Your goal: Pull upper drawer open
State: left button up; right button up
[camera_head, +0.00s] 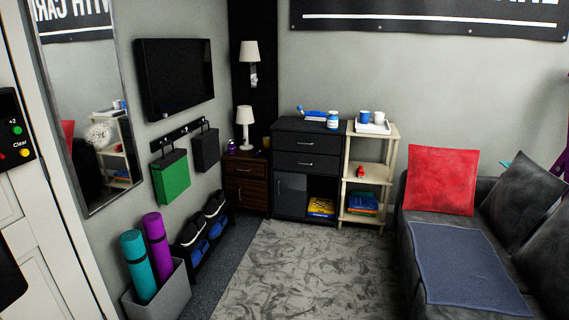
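A black cabinet (290,182) stands against the back wall. Its upper drawer (308,142) has a metal handle and looks shut. A second drawer (308,161) with a similar handle sits just below and also looks shut. Below them are a closed door panel at the left and an open cubby with books at the right. A brown wooden nightstand (246,182) with its own drawer stands to the left of the cabinet. Neither of my grippers shows in the head view.
A light wooden shelf (383,159) stands right of the cabinet. A dark sofa (425,283) fills the right side. A shoe rack (203,230) and a bin of rolled mats (172,293) line the left wall. The grey rug (303,265) before the cabinet is clear.

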aim_at(325, 144)
jog(key=i, duration=2.35)
jog(key=i+u, duration=0.1)
jog(key=i, duration=0.4)
jog(key=i+l+u, duration=0.1)
jog(key=i, duration=0.4)
jog(key=i+l+u, duration=0.1)
jog(key=i, duration=0.4)
jog(key=i+l, duration=0.2)
jog(key=i, duration=0.3)
jog(key=i+u, duration=0.25)
jog(key=k, duration=0.1)
